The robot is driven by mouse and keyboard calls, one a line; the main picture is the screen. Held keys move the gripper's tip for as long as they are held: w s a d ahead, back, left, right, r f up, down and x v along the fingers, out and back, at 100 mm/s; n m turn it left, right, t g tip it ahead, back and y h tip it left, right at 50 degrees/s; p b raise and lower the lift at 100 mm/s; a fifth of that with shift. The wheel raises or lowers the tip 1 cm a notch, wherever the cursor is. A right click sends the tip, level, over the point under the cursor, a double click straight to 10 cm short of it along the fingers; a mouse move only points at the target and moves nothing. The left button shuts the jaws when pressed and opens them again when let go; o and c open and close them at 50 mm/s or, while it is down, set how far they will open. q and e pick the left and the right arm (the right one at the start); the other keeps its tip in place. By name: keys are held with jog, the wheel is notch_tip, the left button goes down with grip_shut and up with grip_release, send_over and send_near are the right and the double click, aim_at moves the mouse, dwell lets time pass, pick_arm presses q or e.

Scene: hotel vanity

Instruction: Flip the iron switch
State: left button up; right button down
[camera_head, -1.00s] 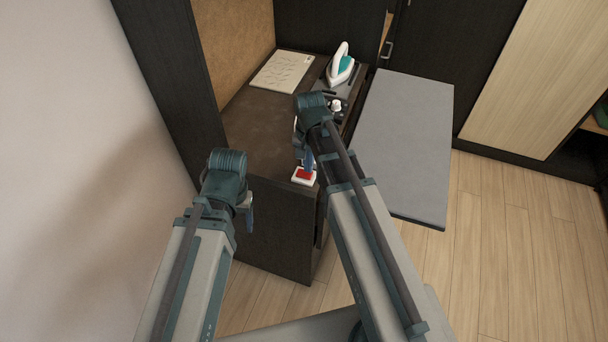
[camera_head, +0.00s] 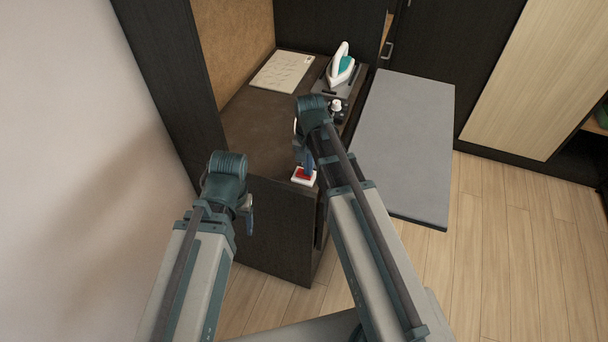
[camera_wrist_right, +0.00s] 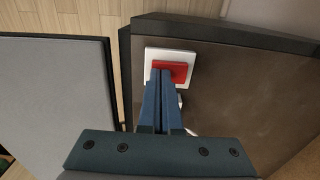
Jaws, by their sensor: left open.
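The iron switch is a red rocker (camera_wrist_right: 178,71) in a white square plate (camera_wrist_right: 183,56) on the dark brown vanity top. In the head view its red rocker (camera_head: 304,175) lies at the vanity's near end. My right gripper (camera_head: 309,172) points down at it. In the right wrist view the right gripper's blue fingers (camera_wrist_right: 161,72) are together and empty, their tips over the left part of the rocker. I cannot tell whether they touch it.
A white and teal iron (camera_head: 342,66) stands on a grey stand at the vanity's back right. A white panel (camera_head: 283,71) lies at the back left. A grey ironing board (camera_head: 405,140) is to the right. The middle of the vanity top is clear.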

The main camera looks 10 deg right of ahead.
notch_tip(320, 180, up, 7)
jog(key=p, duration=0.7)
dwell(0.3)
dwell(0.3)
jog(key=s+a+n+h, duration=0.1)
jog(key=s+a+n, duration=0.9)
jog(key=s, duration=0.4)
jog(key=shift+s+a+n, duration=0.2)
jog(key=shift+a+n, duration=0.05)
jog(key=shift+n, duration=0.05)
